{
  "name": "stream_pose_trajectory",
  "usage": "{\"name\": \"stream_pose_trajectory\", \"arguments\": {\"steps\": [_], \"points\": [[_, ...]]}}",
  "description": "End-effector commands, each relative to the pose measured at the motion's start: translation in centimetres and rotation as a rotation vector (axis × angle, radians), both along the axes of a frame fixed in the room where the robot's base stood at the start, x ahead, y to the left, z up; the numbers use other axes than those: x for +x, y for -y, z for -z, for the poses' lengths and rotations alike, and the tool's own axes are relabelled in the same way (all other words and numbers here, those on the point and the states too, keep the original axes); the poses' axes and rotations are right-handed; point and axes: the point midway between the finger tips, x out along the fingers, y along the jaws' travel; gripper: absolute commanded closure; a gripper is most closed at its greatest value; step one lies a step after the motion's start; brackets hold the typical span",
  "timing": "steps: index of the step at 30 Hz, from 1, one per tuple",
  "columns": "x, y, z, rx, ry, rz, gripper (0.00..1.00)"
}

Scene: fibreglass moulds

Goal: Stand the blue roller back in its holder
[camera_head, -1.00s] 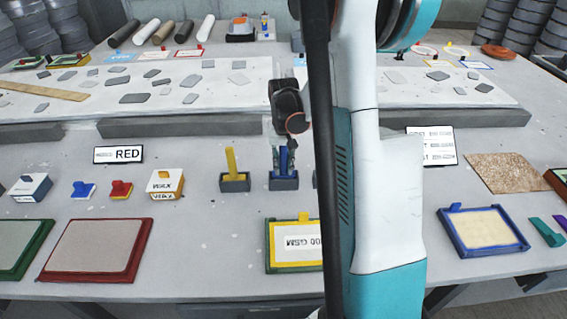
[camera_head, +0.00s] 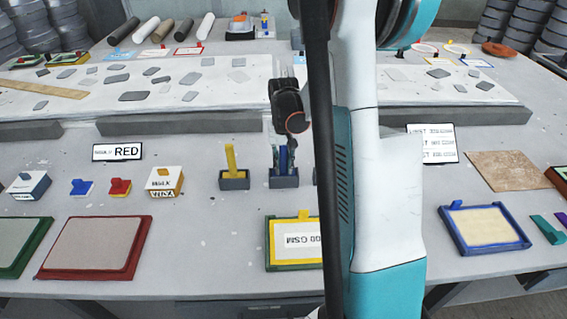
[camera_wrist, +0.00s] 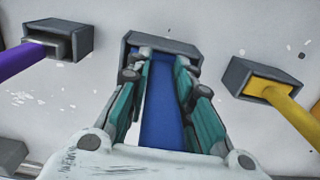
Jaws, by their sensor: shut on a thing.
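The blue roller (camera_wrist: 161,118) runs down between my two fingers in the wrist view, with its lower end at a dark grey holder (camera_wrist: 165,44). In the head view the blue roller (camera_head: 283,160) looks upright in its grey holder (camera_head: 284,182), partly hidden by my fingers. My gripper (camera_wrist: 160,66) is shut on the blue roller, one green-padded finger along each side; in the head view my gripper (camera_head: 282,150) is directly above the holder. How deep the roller sits cannot be told.
A yellow roller stands in a grey holder (camera_head: 234,184) just left; in the wrist view its holder (camera_wrist: 258,80) is at right. A purple one in a holder (camera_wrist: 72,39) is at left. A yellow-framed tray (camera_head: 268,246) lies in front. My arm hides the middle.

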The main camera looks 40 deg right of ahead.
Motion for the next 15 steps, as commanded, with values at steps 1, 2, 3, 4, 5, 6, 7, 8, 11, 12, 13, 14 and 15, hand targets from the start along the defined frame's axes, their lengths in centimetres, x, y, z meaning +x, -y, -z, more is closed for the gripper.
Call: {"name": "stream_pose_trajectory", "arguments": {"steps": [1,2,3,4,5,6,7,8,11,12,13,14,15], "points": [[0.00,0.00,0.02,0.000,0.000,0.000,1.00],[0.01,0.01,0.03,0.000,0.000,0.000,1.00],[0.01,0.01,0.03,0.000,0.000,0.000,1.00],[0.01,0.01,0.02,0.000,0.000,0.000,1.00],[0.01,0.01,0.00,0.000,0.000,0.000,1.00],[0.01,0.01,-0.01,0.000,0.000,0.000,1.00],[0.01,0.01,-0.01,0.000,0.000,0.000,1.00],[0.01,0.01,-0.01,0.000,0.000,0.000,1.00],[0.01,0.01,-0.01,0.000,0.000,0.000,0.56],[0.01,0.01,-0.01,0.000,0.000,0.000,0.55],[0.01,0.01,-0.01,0.000,0.000,0.000,0.55],[0.01,0.01,-0.01,0.000,0.000,0.000,0.55],[0.01,0.01,-0.01,0.000,0.000,0.000,0.55]]}}
